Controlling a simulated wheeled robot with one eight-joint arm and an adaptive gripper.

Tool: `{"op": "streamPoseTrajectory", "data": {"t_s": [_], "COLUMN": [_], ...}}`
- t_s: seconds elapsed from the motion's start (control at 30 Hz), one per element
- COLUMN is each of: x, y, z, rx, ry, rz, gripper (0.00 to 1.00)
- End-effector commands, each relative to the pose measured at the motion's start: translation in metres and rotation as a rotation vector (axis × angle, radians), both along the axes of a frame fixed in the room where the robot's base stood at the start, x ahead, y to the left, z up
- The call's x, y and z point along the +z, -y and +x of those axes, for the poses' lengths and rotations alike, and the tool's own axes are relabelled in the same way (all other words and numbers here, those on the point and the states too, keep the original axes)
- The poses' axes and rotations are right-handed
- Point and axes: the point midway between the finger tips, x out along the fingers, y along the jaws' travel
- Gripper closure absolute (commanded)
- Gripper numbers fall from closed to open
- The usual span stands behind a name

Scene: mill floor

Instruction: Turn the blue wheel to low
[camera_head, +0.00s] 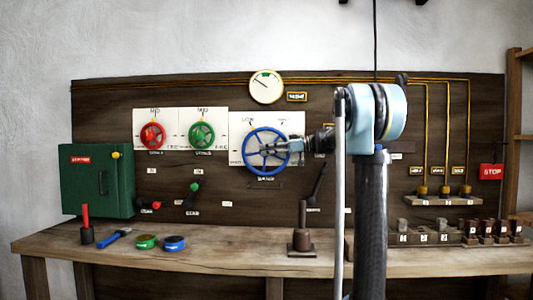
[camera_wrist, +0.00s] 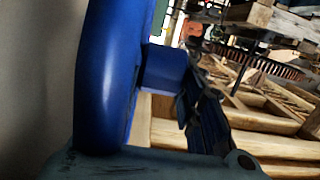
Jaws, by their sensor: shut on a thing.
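The blue wheel (camera_head: 250,166) is a large ring with spokes on a white plate (camera_head: 236,127) on the dark board. "LOW" is written at the plate's upper left, with another small label at the upper right. My gripper (camera_head: 284,145) reaches in from the right and is shut on the wheel at its right side. In the wrist view the blue rim (camera_wrist: 105,75) fills the left half, close to the camera, with a blue stub beside it. The gripper's dark fingers (camera_wrist: 200,115) are partly hidden there. I cannot tell the wheel's exact setting.
Red (camera_head: 152,134) and green (camera_head: 201,134) wheels are to the left. A round gauge (camera_head: 266,87) is above. A green box (camera_head: 97,180) hangs at the left. A lever (camera_head: 301,235) stands on the bench (camera_head: 220,250) below. Loose tools and discs lie left on the bench.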

Motion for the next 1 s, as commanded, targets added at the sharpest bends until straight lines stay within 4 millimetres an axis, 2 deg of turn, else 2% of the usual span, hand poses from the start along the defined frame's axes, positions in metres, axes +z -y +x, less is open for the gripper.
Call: {"op": "streamPoseTrajectory", "data": {"t_s": [0.43,0.47,0.5,0.83,1.0], "x": [-0.002,-0.002,-0.002,0.001,0.017], "y": [0.002,0.002,0.002,0.001,0.001], "z": [0.002,0.002,0.002,0.001,0.001], "rx": [-0.006,-0.006,-0.006,-0.002,-0.002], "ry": [0.001,0.001,0.001,0.0,0.0], "rz": [0.004,0.004,0.005,0.006,0.006], "gripper": [0.89,0.61,0.57,0.57,0.57]}}
